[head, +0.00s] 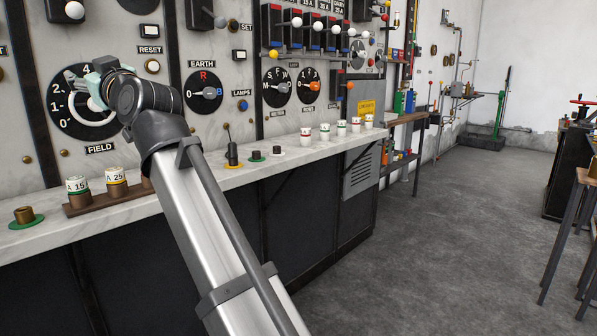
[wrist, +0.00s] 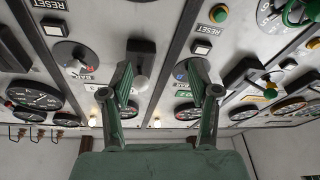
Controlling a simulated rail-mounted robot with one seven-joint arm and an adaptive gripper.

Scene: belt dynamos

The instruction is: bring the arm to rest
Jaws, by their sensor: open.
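My arm (head: 215,230) reaches up from the lower middle of the head view, across the marble counter, to the switchboard. My gripper (head: 97,72) is at the left, in front of the upper part of the FIELD dial (head: 65,108), and partly hides its pale handwheel. I cannot tell in the head view whether it touches the wheel. In the wrist view my gripper (wrist: 165,82) has its two green fingers spread, with nothing held between them.
Lever switches (head: 315,35) jut from the panel. A stool (head: 570,235) stands at the right. The grey floor (head: 455,215) between is clear.

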